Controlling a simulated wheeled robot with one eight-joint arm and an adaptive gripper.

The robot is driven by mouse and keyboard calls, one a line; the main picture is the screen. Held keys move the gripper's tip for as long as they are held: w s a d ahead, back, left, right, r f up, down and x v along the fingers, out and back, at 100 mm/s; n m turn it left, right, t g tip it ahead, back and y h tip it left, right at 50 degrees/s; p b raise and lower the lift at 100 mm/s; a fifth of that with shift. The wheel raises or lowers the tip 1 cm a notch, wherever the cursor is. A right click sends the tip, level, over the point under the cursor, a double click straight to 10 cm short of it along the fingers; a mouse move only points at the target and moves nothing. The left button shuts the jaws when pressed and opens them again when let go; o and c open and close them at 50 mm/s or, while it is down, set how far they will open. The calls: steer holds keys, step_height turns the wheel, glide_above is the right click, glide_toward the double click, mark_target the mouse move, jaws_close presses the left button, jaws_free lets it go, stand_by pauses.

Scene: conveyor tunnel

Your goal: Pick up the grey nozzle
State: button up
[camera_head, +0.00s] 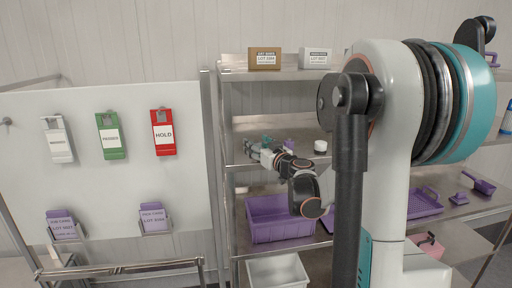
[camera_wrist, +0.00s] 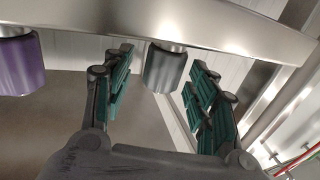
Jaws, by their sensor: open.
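The grey nozzle (camera_wrist: 164,70) is a dark, short cylinder with a metal neck, in the upper middle of the wrist view. It appears between the two green-padded fingers of my gripper (camera_wrist: 163,60), with a visible gap on each side. My gripper is open and holds nothing. In the head view my gripper (camera_head: 255,148) reaches in at the rack's middle shelf. I cannot make out the grey nozzle in the head view.
A purple nozzle (camera_wrist: 20,66) is left of my gripper in the wrist view. A metal bar (camera_wrist: 220,28) crosses above both nozzles. In the head view, a purple bin (camera_head: 280,229) sits below my gripper, and boxes (camera_head: 264,58) stand on the top shelf.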

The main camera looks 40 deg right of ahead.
steer(key=shift+w, duration=0.4)
steer(key=c, duration=1.1)
steer(key=shift+c, duration=0.2)
step_height(320, 180, up, 10)
steer(key=shift+b, duration=0.65)
